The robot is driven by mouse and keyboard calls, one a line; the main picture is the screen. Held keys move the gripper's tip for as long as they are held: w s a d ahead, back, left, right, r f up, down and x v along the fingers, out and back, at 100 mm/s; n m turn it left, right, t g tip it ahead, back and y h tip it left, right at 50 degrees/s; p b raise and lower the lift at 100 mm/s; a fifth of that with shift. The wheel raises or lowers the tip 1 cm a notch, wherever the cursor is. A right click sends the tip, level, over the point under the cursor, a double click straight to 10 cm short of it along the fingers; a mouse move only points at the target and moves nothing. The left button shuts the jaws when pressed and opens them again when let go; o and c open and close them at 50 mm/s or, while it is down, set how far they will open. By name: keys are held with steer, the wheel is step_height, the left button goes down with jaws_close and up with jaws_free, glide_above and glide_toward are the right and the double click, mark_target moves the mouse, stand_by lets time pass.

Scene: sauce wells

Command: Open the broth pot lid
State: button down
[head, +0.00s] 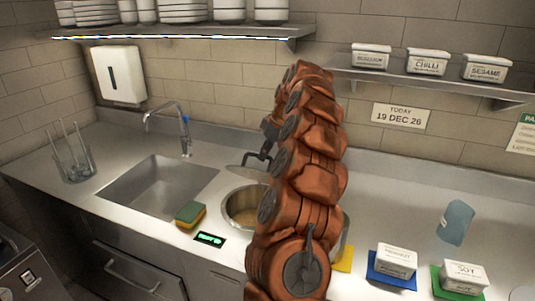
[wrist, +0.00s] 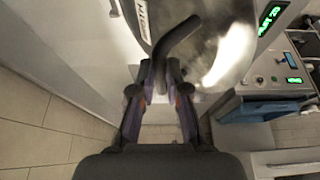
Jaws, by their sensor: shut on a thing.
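The broth pot (head: 228,210) is a round steel well set in the counter, left of my arm in the head view. Its mouth is partly uncovered and brownish content shows inside. The shiny lid (head: 238,171) is at the back of the pot, raised and tilted; its right part is hidden by my arm. In the wrist view the lid (wrist: 222,48) fills the top, with a dark curved handle (wrist: 180,36). My gripper (wrist: 165,78) is shut on the handle. In the head view my gripper (head: 257,158) shows small and dark beside my arm.
A sink (head: 158,188) with a faucet (head: 184,130) lies left of the pot. A sponge (head: 190,214) and a green display (head: 209,239) sit near the pot's front left. Labelled tubs (head: 396,262) and a blue cup (head: 455,222) stand to the right. Shelves hang above.

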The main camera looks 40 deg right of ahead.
steer(key=shift+s+d+f, duration=0.1)
steer(key=shift+d+f, duration=0.05)
steer(key=shift+f, duration=0.2)
steer(key=c, duration=1.6)
jaws_free()
steer(key=shift+o, duration=0.9)
steer(key=shift+d+f, duration=0.1)
steer(key=shift+d, duration=0.05)
steer(key=shift+o, duration=1.2)
steer(key=shift+r, duration=0.2)
steer(key=shift+w+r, duration=0.1)
steer(key=shift+w, duration=0.1)
steer(key=shift+r, duration=4.8)
steer(key=shift+r, duration=0.1)
